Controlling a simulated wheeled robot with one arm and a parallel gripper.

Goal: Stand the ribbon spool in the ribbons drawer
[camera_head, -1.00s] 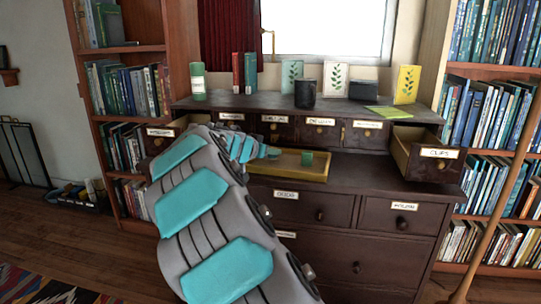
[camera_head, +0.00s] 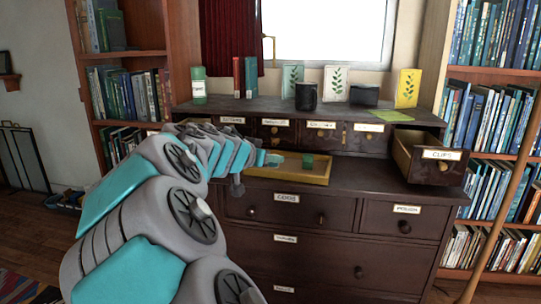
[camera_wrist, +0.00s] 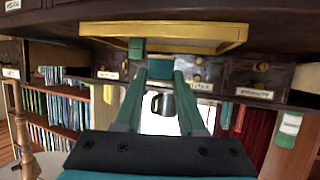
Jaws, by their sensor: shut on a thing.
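My gripper (camera_wrist: 160,78) is shut on a small teal thing, apparently the ribbon spool (camera_wrist: 160,69). In the upside-down wrist view it sits between the fingertips. In the head view the teal thing (camera_head: 273,159) shows at the end of my arm, by the yellow tray (camera_head: 285,180); whether it touches the tray is unclear. A green block (camera_head: 308,162) stands in the tray and shows in the wrist view (camera_wrist: 136,48). I cannot read any drawer label as ribbons.
The clips drawer (camera_head: 428,165) is pulled out at the right. Above the drawer row, the cabinet top (camera_head: 250,104) bears a green canister (camera_head: 198,85), books, a black cup (camera_head: 306,96), a dark box (camera_head: 364,95) and cards. The counter right of the tray is clear. Bookshelves flank the cabinet.

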